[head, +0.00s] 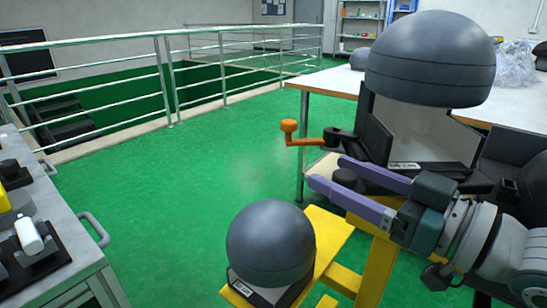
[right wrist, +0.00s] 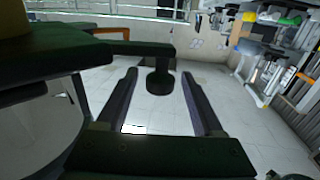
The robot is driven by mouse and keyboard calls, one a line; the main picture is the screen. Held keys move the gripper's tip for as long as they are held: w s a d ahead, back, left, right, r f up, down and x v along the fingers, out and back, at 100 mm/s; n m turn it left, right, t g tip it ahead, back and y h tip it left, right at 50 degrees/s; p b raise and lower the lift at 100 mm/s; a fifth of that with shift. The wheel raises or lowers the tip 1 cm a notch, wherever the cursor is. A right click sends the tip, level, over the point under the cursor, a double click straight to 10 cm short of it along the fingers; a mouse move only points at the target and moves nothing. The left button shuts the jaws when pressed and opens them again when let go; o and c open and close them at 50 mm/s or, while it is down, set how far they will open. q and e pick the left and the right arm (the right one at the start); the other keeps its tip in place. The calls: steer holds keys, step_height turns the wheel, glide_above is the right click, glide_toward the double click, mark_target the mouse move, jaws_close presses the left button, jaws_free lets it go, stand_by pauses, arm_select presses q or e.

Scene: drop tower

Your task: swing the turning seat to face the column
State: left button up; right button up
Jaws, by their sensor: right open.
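A black seat-like frame (head: 375,125) with a pale inner panel stands at the right of the head view, under a large dark grey dome (head: 430,60). It looks like the turning seat. A black arm with an orange knob (head: 289,126) sticks out to its left. My right gripper (head: 325,169), with purple fingers, is open just below and in front of this frame. A black knob (head: 346,178) shows between its fingers; in the right wrist view the knob (right wrist: 159,82) hangs under a dark arm (right wrist: 140,47). I cannot tell whether they touch. I cannot make out the column for certain.
A second grey dome (head: 270,243) sits on a yellow stand (head: 328,228) at the front. A workbench (head: 70,240) stands at the left. A railing (head: 165,80) guards a stair opening. A white table (head: 330,82) lies behind the frame. The green floor between is clear.

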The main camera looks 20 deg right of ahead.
steer(key=shift+s, duration=0.1)
steer(key=p+v, duration=0.1)
steer(key=v, duration=0.8)
steer(key=shift+s+d+p, duration=0.2)
steer(key=shift+s+p, duration=0.15)
steer(key=shift+p, duration=0.05)
